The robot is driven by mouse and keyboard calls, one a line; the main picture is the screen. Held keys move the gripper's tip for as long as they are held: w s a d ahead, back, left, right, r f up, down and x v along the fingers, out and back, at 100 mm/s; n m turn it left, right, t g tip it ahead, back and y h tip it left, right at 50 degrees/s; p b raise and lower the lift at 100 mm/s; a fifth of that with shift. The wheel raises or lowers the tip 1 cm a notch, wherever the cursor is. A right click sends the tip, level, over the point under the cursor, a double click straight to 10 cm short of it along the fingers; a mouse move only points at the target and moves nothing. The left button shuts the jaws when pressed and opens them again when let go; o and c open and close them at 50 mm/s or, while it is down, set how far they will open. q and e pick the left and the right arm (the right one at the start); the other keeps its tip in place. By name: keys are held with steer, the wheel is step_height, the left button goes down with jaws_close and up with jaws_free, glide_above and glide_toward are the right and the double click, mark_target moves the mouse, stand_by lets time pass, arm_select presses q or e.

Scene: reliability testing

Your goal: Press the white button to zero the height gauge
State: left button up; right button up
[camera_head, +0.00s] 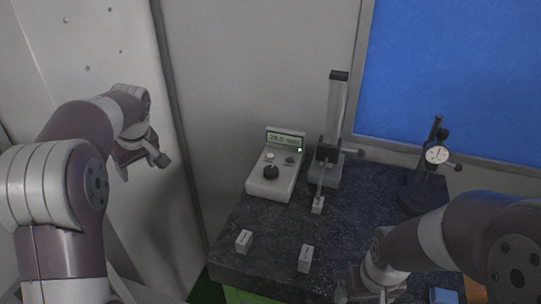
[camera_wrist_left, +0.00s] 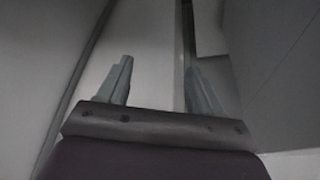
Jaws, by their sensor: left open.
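The white button (camera_head: 270,156) is on the sloped top of a pale control box (camera_head: 263,187), below its lit display (camera_head: 285,140), which seems to read 28.0. A dark knob (camera_head: 270,172) and a small dark button (camera_head: 290,160) are close by. The height gauge (camera_head: 335,110) stands upright just right of the box. My left gripper (camera_head: 144,167) is open and empty, well left of the box; its two fingers are apart in the left wrist view (camera_wrist_left: 160,84). My right gripper (camera_head: 375,291) is at the lower edge, partly cut off.
A dark stone table (camera_head: 265,222) carries everything. Two small pale blocks (camera_head: 244,241) (camera_head: 305,258) lie near its front. A dial indicator (camera_head: 437,155) on a stand is at the right. My right forearm covers the right front. A wall and blue panel (camera_head: 450,70) are behind.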

arm_select(q)
jaws_close()
steer(key=shift+a, duration=0.1)
stand_by(1.4)
